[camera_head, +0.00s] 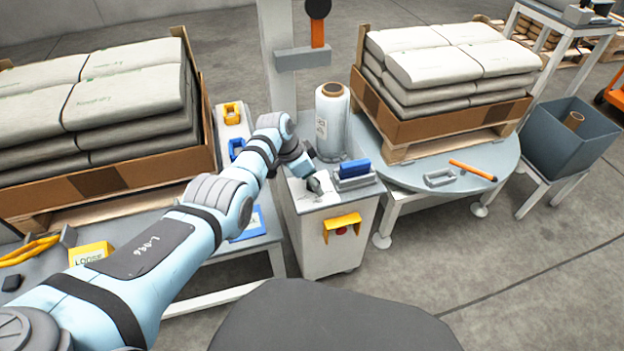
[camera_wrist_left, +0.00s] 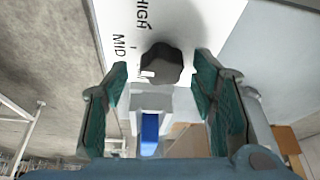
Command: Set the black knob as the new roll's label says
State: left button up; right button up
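The black knob (camera_wrist_left: 162,60) sits on a white panel in the left wrist view. A pale mark on it faces the lower left. HIGH and MID are printed beside it; lower lettering is partly covered by a finger. My left gripper (camera_wrist_left: 160,78) is open, with a teal-padded finger on each side of the knob and gaps between. In the head view the left gripper (camera_head: 314,183) is over the cabinet top. A wrapped film roll (camera_head: 332,115) stands upright behind it, with a white label (camera_head: 322,128) too small to read. My right gripper is out of view.
The cabinet (camera_head: 320,240) has a yellow-shrouded red button (camera_head: 341,228) on its front. A blue block in a grey holder (camera_head: 352,178) sits right of the gripper. Stacked bags (camera_head: 450,65) stand on the round table. A bin (camera_head: 570,140) is at the right.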

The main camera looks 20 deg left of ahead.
pick_arm(q)
jog(key=shift+a+r, duration=0.15)
jog(key=shift+a, duration=0.05)
jog(key=v, duration=1.1)
jog(key=shift+r, duration=0.4)
jog(key=shift+s+f, duration=0.1)
jog(key=shift+s, duration=0.05)
